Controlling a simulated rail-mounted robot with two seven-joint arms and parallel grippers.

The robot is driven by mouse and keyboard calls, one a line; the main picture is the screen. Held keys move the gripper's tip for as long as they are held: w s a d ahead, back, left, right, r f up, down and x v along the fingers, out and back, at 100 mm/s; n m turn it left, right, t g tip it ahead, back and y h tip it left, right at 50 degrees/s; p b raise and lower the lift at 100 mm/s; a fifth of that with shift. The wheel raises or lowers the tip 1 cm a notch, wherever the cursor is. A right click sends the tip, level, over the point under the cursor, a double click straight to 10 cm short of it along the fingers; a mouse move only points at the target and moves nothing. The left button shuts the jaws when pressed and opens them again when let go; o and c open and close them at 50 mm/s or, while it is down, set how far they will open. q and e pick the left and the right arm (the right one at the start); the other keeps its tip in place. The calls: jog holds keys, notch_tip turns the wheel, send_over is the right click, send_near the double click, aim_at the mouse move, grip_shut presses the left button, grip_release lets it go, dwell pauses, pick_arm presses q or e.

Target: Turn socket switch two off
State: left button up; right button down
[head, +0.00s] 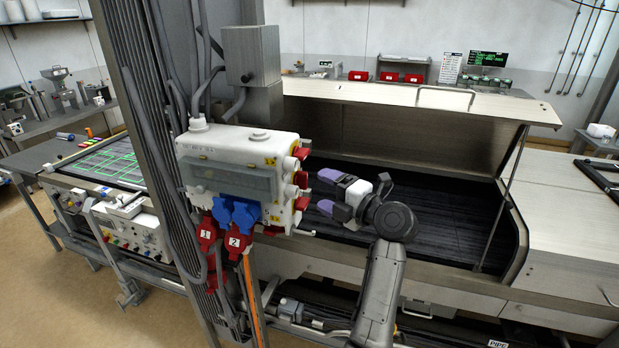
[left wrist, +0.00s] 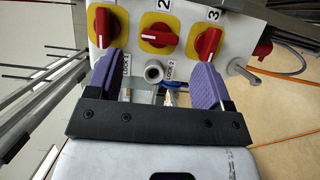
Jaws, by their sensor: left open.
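The white socket box (head: 225,150) hangs on a column, with red rotary switches on its right side. In the left wrist view, switch two (left wrist: 158,36) is the middle red knob on a yellow plate, under the label 2. Its handle lies roughly crosswise in that picture. Switch one (left wrist: 103,27) is to its left, with its handle lengthwise; switch three (left wrist: 206,43) is to its right, handle slanted. My left gripper (head: 323,192) is open and empty, its purple fingers pointing at the box's switch side. A grey round lock (left wrist: 154,72) shows between the fingers (left wrist: 153,62).
Two blue sockets (head: 233,213) and red plugs numbered 1 (head: 206,236) and 2 (head: 237,243) are on the box's lower front. The large open hood (head: 400,140) stands behind my left arm. Cables run down the column. A bench (head: 60,160) stands at left.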

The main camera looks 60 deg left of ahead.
aim_at(307, 182)
pick_arm(q)
jog(key=shift+p+x, duration=0.7)
jog(key=shift+x, duration=1.95)
